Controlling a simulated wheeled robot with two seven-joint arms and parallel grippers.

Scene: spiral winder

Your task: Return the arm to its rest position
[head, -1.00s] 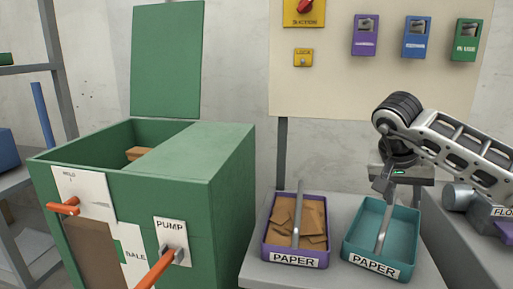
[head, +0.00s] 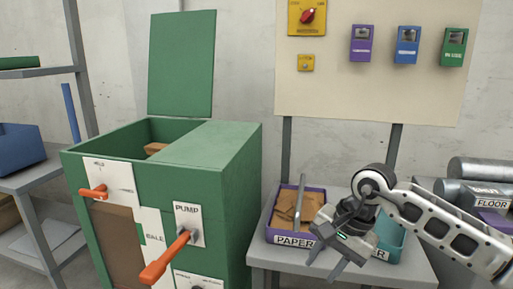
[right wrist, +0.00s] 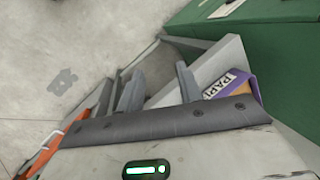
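My right arm (head: 440,222) comes in from the right in the head view. Its gripper (head: 323,266) hangs in front of the two paper trays, tilted down and to the left. In the right wrist view the two fingers of this gripper (right wrist: 158,85) stand apart with nothing between them. The purple paper tray (head: 268,237), with brown pieces in it, is partly behind the gripper. The teal tray (head: 396,250) is mostly hidden by my gripper and wrist. My left gripper is not in view.
A green baler (head: 235,175) with its lid up stands left of the tray table (head: 262,262). Its orange pump handle (head: 165,260) sticks out toward me. Metal cylinders (head: 480,168) lie at the right. A panel (head: 380,95) with switch boxes hangs behind.

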